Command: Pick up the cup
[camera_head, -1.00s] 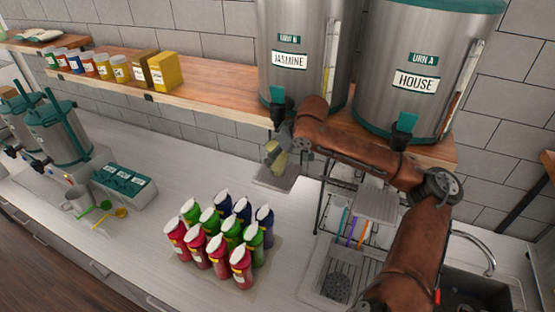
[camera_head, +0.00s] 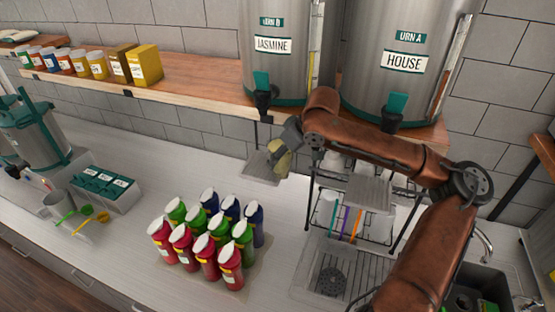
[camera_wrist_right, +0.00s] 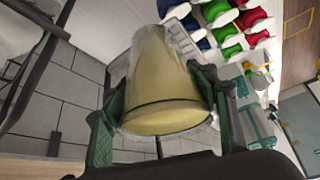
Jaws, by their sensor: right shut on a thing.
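The cup (camera_head: 279,160) is clear and holds a pale yellow drink. My right gripper (camera_head: 287,145) is shut around it and holds it in the air, tilted in the head view, below and to the right of the JASMINE urn (camera_head: 272,75). In the right wrist view the cup (camera_wrist_right: 165,85) fills the space between the two dark green fingers of my right gripper (camera_wrist_right: 165,98). The drink's wide yellow surface faces the camera. My left gripper is in neither view.
A grey drip tray (camera_head: 258,170) lies beside the cup. A wire rack (camera_head: 345,222) with coloured straws stands to the right. Several capped bottles (camera_head: 212,240) crowd the counter in front. The HOUSE urn (camera_head: 400,85) stands on the wooden shelf.

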